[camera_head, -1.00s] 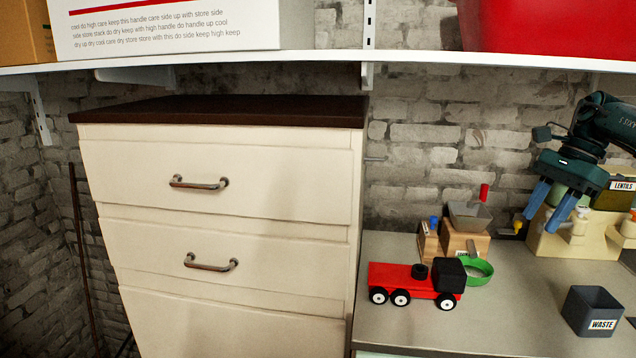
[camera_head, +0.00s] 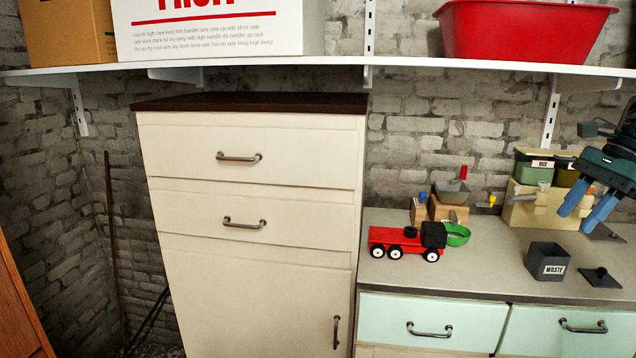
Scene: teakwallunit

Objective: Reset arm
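My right gripper (camera_head: 578,220) shows at the right edge, a dark teal hand with two blue fingers pointing down and to the left. The fingers are apart with nothing between them. It hangs in front of the beige dispenser stand (camera_head: 525,205) and above the counter (camera_head: 480,252). My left gripper is not in view.
A red toy truck (camera_head: 395,238), green ring (camera_head: 457,234), dark WASTE bin (camera_head: 547,262) and dark lid (camera_head: 600,277) are on the counter. A tall cream cabinet (camera_head: 250,205) stands left. A white shelf (camera_head: 340,64) above holds a red tub (camera_head: 520,28) and boxes.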

